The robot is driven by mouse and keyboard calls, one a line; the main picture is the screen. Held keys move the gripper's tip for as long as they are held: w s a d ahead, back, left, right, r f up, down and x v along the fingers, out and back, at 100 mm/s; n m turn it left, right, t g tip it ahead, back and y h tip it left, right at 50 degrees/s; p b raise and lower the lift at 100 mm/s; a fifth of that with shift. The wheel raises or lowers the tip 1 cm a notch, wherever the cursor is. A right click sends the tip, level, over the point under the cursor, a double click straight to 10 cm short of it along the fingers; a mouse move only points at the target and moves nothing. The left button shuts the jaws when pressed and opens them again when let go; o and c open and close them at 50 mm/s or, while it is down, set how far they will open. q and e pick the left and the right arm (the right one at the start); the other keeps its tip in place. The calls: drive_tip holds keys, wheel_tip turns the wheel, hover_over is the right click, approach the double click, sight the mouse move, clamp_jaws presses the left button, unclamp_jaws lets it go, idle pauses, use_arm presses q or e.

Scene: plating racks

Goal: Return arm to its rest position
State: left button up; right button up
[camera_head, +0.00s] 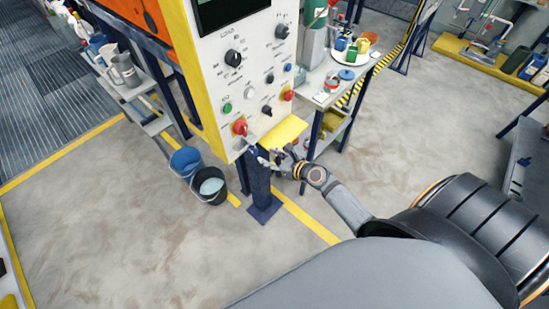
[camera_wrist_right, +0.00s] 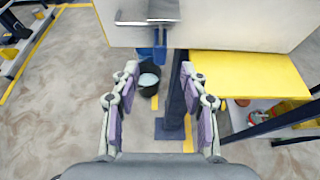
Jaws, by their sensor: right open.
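My right gripper (camera_head: 272,158) is open and empty just below the lower edge of the white control panel (camera_head: 222,72), beside a yellow shelf plate (camera_head: 284,133). In the right wrist view its two fingers (camera_wrist_right: 159,76) stand apart with nothing between them but the view down to the floor. A grey metal part (camera_wrist_right: 147,10) sticks out from the panel ahead of the fingertips, apart from them. My right arm reaches in from the lower right of the head view. My left gripper is in neither view.
The panel's dark blue post (camera_head: 259,184) stands by the gripper. A blue bucket (camera_head: 185,161) and a black bucket (camera_head: 209,186) with pale contents stand left of it. A grey bench (camera_head: 340,80) with bottles and small items is behind at right. The foreground floor is open.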

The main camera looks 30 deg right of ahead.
drive_tip(key=v, duration=0.3)
drive_tip(key=s+d+f+n+g+h, duration=0.25)
drive_tip(key=s+f+n, duration=0.35)
drive_tip(key=f, duration=0.5)
drive_tip(key=s+d+f+n+g+h, duration=0.3)
drive_tip(key=s+f+n, duration=0.35)
drive_tip(key=f, duration=0.55)
drive_tip(key=s+f+n+g, duration=0.2)
drive_tip(key=s+f+n, duration=0.3)
drive_tip(key=s, duration=0.3)
drive_tip(key=s+a+f+n+g, duration=0.1)
drive_tip(key=s+f+n+g, duration=0.1)
drive_tip(key=s+f+n, duration=0.3)
drive_tip(key=s+a+f+n+g, duration=0.1)
drive_tip(key=s+f+n, duration=0.4)
drive_tip(key=s+n, duration=0.5)
drive_tip(key=s+g, duration=0.1)
drive_tip(key=s, duration=0.2)
drive_tip(key=shift+s, duration=0.15)
